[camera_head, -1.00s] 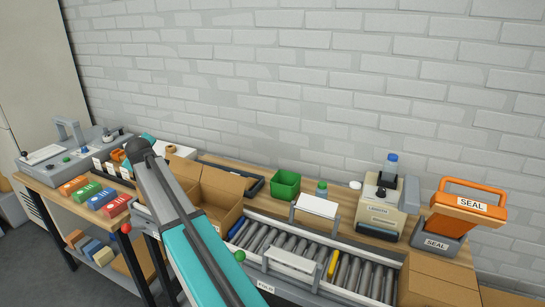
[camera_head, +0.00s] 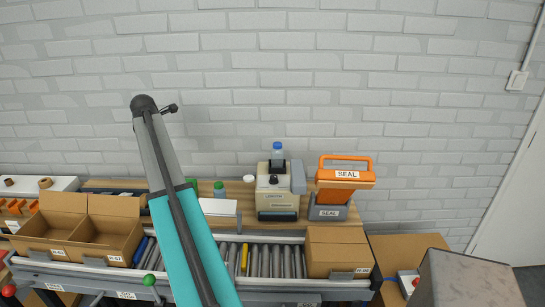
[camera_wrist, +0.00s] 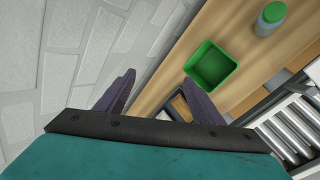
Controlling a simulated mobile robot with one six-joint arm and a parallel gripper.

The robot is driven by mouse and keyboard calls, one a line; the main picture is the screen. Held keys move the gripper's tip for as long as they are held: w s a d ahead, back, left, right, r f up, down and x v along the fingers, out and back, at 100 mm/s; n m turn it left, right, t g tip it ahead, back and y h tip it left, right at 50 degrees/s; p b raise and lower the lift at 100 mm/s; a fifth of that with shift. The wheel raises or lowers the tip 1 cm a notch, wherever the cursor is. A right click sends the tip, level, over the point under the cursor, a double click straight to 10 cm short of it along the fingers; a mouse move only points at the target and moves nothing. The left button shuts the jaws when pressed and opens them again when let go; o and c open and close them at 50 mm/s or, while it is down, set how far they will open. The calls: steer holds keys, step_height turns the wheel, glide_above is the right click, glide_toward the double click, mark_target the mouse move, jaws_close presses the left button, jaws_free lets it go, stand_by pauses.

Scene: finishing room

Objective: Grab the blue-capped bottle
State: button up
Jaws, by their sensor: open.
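The blue-capped bottle (camera_head: 277,154) is upright at the top rear of the beige dispenser machine (camera_head: 277,200) in the head view; its lower part is hidden. It does not show in the wrist view. My gripper (camera_wrist: 160,90) is open and empty in the wrist view, its two dark fingers apart. A green bin (camera_wrist: 211,66) and a green-capped bottle (camera_wrist: 270,17) lie ahead and to the right of the fingers. In the head view my arm rises left of the blue-capped bottle, and I cannot make out the fingers there.
The orange and grey SEAL device (camera_head: 343,185) stands right of the dispenser. A roller conveyor (camera_head: 262,261) runs in front, with an open carton (camera_head: 82,230) at left and a closed carton (camera_head: 337,250) at right. The brick wall (camera_head: 350,80) is behind.

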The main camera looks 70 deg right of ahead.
steer(key=s+d+r+n+g+y+p, duration=0.1)
steer(key=s+d+g, duration=0.1)
steer(key=s+d, duration=0.55)
steer(key=s+d+r+n+g+p, duration=0.15)
steer(key=s+d, duration=0.35)
steer(key=s, duration=0.6)
steer(key=g+y, duration=0.2)
glide_toward(277, 143)
steer(key=f, duration=0.1)
steer(key=shift+s+d+f+n+t, duration=0.1)
steer(key=shift+s+d+n+t, duration=0.2)
steer(key=shift+n, duration=0.15)
steer(key=shift+p+x, duration=1.5)
steer(key=shift+x, duration=2.85)
steer(key=shift+a+f, duration=0.1)
steer(key=shift+f, duration=0.05)
steer(key=shift+s+f+p, duration=0.25)
steer(key=shift+f+p, duration=0.9)
steer(key=shift+f, duration=0.05)
steer(key=shift+p+x, duration=0.35)
steer(key=shift+x, duration=0.9)
